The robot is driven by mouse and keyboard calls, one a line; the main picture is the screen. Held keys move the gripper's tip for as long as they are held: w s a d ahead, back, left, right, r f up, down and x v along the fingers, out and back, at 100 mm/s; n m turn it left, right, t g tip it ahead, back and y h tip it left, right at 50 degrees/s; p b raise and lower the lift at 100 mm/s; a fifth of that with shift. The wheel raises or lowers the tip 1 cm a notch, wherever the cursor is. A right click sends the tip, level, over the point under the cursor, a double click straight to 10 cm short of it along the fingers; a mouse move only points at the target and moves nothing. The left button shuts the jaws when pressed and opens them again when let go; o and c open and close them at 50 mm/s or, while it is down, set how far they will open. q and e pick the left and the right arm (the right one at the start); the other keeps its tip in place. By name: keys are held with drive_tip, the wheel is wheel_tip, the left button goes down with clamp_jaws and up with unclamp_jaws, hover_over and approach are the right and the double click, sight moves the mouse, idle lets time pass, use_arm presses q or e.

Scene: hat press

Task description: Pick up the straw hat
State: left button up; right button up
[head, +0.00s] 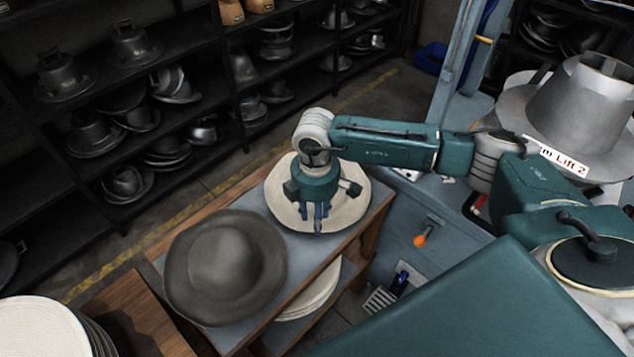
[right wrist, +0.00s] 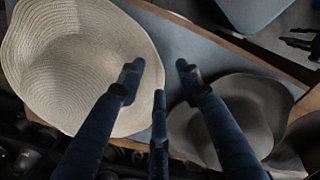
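The cream straw hat (head: 347,211) lies on the far end of the table's blue-grey top, partly covered by my right gripper in the head view. It also shows large at the left of the right wrist view (right wrist: 60,80). My right gripper (head: 318,226) hangs over the hat's near side, pointing down. In the right wrist view its fingers (right wrist: 158,88) are spread apart with nothing between them, near the brim's edge. I cannot tell whether they touch the hat. My left gripper is not in view.
A dark grey felt hat (head: 225,265) lies beside the straw hat on the table (head: 276,232). Pale hats (head: 310,295) sit on the shelf below. A stack of pale hats (head: 40,330) stands lower left. The blue press (head: 400,235) is right; hat-mould racks (head: 130,140) stand behind.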

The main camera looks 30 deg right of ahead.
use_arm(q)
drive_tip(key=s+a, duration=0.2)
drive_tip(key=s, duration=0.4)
use_arm(e)
drive_tip(key=shift+d+f, duration=0.1)
drive_tip(key=shift+f, duration=0.7)
drive_tip(key=shift+w+d+f+p, duration=0.1)
drive_tip(key=shift+w+f+p, duration=0.05)
drive_tip(key=shift+f+p, duration=0.3)
drive_tip(key=f, duration=0.2)
drive_tip(key=f+p, duration=0.1)
drive_tip(key=shift+w+f+p, duration=0.2)
drive_tip(key=shift+f+p, duration=0.1)
drive_tip(key=shift+f, duration=0.45)
drive_tip(key=c, duration=0.9)
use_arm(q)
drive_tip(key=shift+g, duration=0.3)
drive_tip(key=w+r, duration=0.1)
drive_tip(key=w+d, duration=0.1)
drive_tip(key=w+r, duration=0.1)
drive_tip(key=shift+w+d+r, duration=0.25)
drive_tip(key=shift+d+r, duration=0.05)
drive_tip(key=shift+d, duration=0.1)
